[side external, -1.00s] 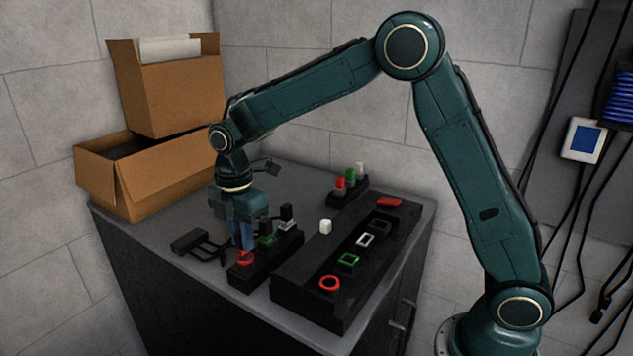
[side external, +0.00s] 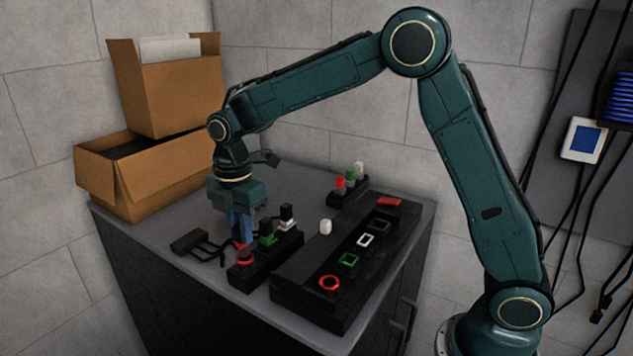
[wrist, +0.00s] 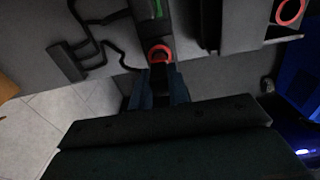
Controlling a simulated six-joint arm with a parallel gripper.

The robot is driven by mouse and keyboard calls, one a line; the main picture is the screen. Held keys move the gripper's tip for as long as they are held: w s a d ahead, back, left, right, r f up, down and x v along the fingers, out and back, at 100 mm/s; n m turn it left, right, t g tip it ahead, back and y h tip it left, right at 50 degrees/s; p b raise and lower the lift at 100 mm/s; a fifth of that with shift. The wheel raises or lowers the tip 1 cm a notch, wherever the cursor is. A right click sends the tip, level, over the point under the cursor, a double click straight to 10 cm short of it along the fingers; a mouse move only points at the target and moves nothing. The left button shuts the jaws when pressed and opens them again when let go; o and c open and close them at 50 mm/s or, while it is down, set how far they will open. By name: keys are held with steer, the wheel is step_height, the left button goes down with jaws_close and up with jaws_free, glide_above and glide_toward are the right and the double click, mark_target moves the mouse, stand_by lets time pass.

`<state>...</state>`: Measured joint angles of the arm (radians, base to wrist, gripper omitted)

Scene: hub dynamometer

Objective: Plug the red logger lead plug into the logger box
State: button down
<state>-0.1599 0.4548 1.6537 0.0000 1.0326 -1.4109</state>
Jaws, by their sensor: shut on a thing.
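My gripper (side external: 240,236) points down with its blue fingers shut on the red plug (side external: 240,245), of which only a little red shows below the fingertips. The plug is just above and behind a red ring (side external: 246,259) at the near end of a small black block (side external: 265,268). In the wrist view the fingers (wrist: 163,85) close on a dark body beside the red ring (wrist: 160,54). A longer black box (side external: 316,303) to the right has a red ring (side external: 329,283), a green square and a white frame. I cannot tell which is the logger box.
Green (side external: 268,236) and white-and-black (side external: 286,217) plugs stand in the small block, close beside my fingers. Black leads run to a small black box (side external: 188,242) at left. A white knob (side external: 325,227) stands in between. Cardboard boxes (side external: 150,175) fill the back left.

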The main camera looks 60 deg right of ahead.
steer(key=shift+r, duration=1.35)
steer(key=s+d+r, duration=0.1)
steer(key=s, duration=0.8)
steer(key=s+d+r, duration=0.2)
steer(key=s, duration=0.7)
steer(key=shift+r, duration=0.25)
steer(key=shift+f, duration=0.2)
steer(key=shift+f, duration=2.5)
steer(key=shift+f, duration=1.4)
